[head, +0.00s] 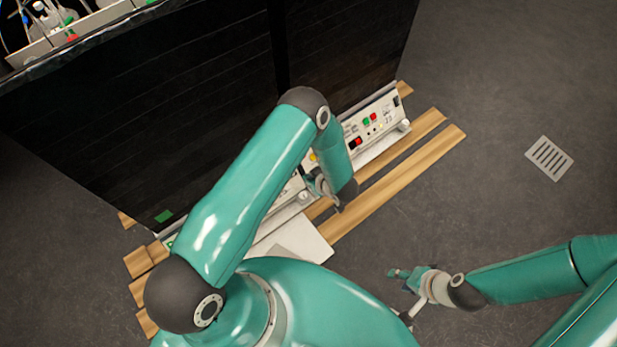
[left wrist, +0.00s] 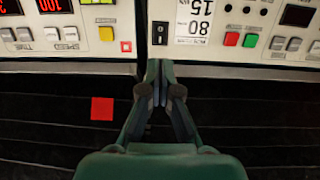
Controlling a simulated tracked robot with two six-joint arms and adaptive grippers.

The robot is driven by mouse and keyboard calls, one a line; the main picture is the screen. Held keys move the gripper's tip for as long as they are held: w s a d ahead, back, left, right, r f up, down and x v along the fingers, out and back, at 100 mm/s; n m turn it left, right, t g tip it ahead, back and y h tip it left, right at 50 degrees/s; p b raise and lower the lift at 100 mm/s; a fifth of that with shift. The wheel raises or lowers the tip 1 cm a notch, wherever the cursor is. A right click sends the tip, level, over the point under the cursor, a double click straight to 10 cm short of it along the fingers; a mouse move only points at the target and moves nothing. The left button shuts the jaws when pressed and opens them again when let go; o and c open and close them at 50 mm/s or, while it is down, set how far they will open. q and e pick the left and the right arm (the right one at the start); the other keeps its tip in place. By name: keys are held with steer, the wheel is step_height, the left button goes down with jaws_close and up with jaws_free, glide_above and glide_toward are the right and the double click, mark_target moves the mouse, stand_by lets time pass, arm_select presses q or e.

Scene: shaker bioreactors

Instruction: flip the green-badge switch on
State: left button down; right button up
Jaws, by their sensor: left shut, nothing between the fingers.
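A green badge (head: 164,216) is on the black cabinet front at the far left of the head view. The left wrist view shows a black rocker switch (left wrist: 160,33) on the right-hand white control panel (left wrist: 215,53), beside the gap between two panels. No green badge shows there. My left gripper (head: 318,184) is at the panels in the head view, partly hidden by its arm. In the left wrist view its fingertips (left wrist: 160,66) are together and empty, just below the switch; contact cannot be judged. My right gripper (head: 397,275) is over the floor, away from the panels.
A red badge (left wrist: 103,108) is on black slats below the left panel (left wrist: 95,48). Red (left wrist: 231,39) and green (left wrist: 251,40) buttons are right of the switch. Wooden boards (head: 400,181) lie in front of the machines. Floor on the right is clear around a drain grate (head: 549,158).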

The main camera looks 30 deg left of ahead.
arm_select(q)
steer(key=b+x, duration=0.3)
steer(key=x, duration=0.7)
steer(key=shift+a+r, duration=0.2)
steer(key=shift+w+a+f+b, duration=0.3)
steer(key=shift+w+a+b, duration=0.1)
steer(key=shift+a, duration=0.2)
steer(key=shift+s+a, duration=0.15)
steer(key=shift+a, duration=0.3)
steer(key=shift+d, duration=0.3)
